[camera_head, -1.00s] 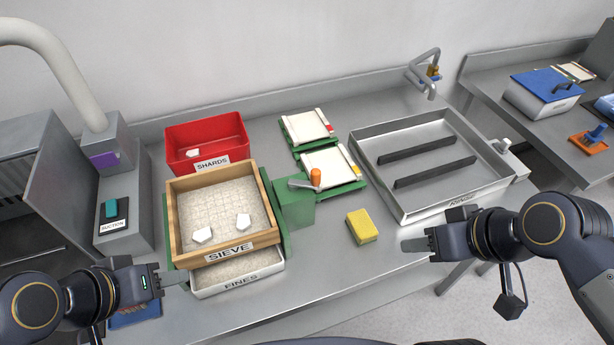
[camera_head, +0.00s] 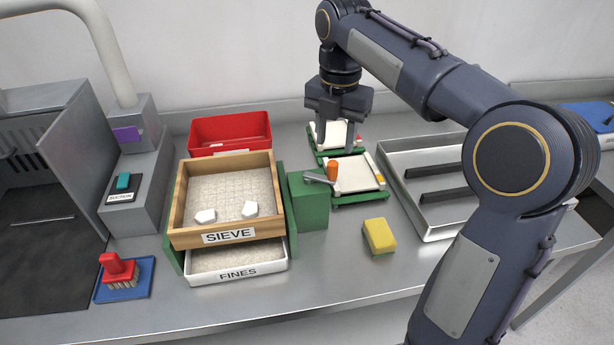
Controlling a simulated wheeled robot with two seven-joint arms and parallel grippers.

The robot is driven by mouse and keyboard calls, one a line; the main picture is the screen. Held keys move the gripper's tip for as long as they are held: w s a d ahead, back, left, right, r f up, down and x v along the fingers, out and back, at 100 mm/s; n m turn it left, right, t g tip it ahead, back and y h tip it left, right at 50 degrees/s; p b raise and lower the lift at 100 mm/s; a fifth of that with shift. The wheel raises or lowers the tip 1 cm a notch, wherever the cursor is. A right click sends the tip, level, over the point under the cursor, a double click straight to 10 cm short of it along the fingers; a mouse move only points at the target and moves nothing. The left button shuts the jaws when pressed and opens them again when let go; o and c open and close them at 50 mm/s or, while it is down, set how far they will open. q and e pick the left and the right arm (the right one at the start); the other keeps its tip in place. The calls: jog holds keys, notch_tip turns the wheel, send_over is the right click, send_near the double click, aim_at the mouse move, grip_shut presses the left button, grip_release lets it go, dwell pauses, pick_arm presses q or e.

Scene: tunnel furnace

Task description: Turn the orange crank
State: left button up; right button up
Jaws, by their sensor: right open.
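The orange crank handle (camera_head: 332,171) stands upright at the end of a grey crank arm (camera_head: 318,178), beside the top of a green block (camera_head: 309,203). The block sits at the right side of the wooden sieve (camera_head: 179,216). My right gripper (camera_head: 335,146) points down with its fingers apart, above and behind the crank, in front of the green-framed white trays. It looks empty and apart from the handle. My left gripper is out of view.
A yellow sponge (camera_head: 379,236) lies right of the green block. A red bin (camera_head: 230,132) stands behind the sieve, and a metal basin (camera_head: 436,231) is at the right, partly hidden by my right arm. A red brush (camera_head: 117,270) rests on a blue mat at the left.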

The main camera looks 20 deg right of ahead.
aim_at(333, 163)
jog(key=shift+w+f, duration=0.1)
jog(key=shift+f, duration=0.3)
notch_tip(333, 163, down, 7)
jog(key=shift+r+b, duration=0.1)
jog(key=shift+b, duration=0.45)
jog(key=shift+c, duration=0.2)
grip_shut()
